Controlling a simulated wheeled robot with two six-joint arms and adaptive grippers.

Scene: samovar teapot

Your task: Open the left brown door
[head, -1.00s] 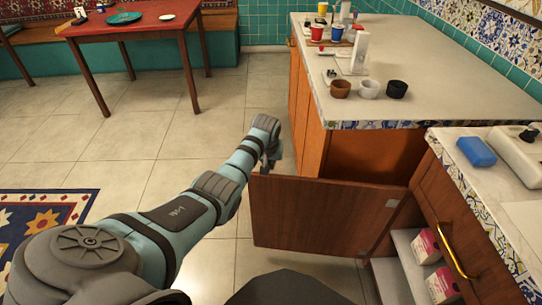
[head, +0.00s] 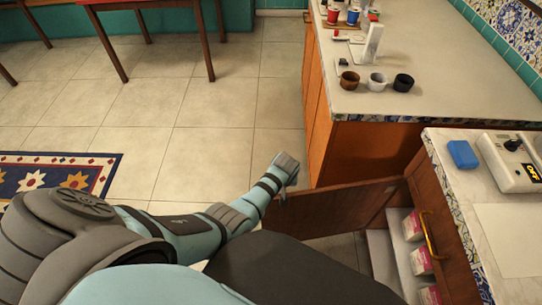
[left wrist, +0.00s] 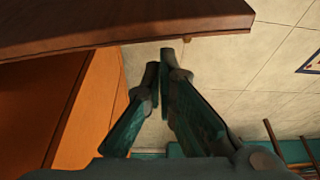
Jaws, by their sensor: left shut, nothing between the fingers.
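The left brown door (head: 335,208) stands open, swung out from the low cabinet at the right, with its free edge toward the left. Dark parts of my own body hide its lower part. My left gripper (head: 283,187) is at the free edge of the door, on its far side, with nothing held. In the left wrist view my left gripper (left wrist: 165,62) has its fingers together, and the door (left wrist: 120,22) crosses the top left just beyond the tips. I cannot tell whether they touch. My right gripper is out of view.
Pink-and-white boxes (head: 418,258) sit on shelves inside the open cabinet. A brass-handled drawer or door front (head: 441,225) is to its right. An orange-brown counter (head: 365,150) stands just behind the door. Tiled floor (head: 210,155) is free at the left.

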